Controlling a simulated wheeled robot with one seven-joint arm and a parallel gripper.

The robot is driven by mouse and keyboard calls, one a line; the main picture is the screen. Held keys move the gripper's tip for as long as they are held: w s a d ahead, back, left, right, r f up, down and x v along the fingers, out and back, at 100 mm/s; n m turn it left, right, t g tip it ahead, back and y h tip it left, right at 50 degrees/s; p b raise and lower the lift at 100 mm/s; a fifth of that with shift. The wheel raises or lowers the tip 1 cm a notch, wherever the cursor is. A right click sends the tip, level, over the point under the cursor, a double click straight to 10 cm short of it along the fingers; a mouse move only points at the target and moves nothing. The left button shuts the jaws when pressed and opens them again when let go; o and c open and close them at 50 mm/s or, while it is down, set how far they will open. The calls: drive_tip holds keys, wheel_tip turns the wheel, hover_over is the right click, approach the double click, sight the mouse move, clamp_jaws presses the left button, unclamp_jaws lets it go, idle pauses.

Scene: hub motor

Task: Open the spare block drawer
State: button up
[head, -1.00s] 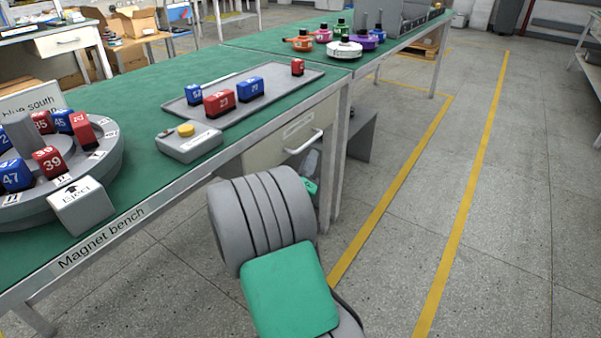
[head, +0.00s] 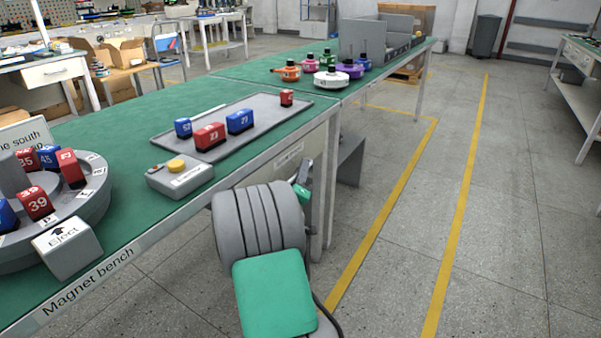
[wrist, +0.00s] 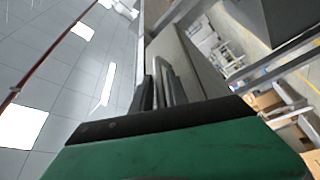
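The drawer (head: 290,155) is a beige, labelled front under the magnet bench. It looks shut, flush below the bench top. Its handle is hidden behind my arm and gripper in the head view. My gripper (head: 304,173) is in front of the drawer's right part, mostly hidden by my own arm. In the wrist view the gripper's grey fingers (wrist: 162,82) point along a beige panel (wrist: 185,62), apparently the drawer front. A narrow gap shows between them. I cannot tell whether the handle lies between them or whether they touch it.
The magnet bench (head: 120,128) carries a tray (head: 262,122) with red and blue numbered blocks, a box with a yellow button (head: 178,176), and a round rack (head: 85,205) at left. A bench leg (head: 324,190) stands close right of my gripper. The floor (head: 400,250) at right is clear.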

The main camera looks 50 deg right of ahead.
clamp_jaws()
drive_tip(key=shift+f, duration=0.1)
idle(1.1)
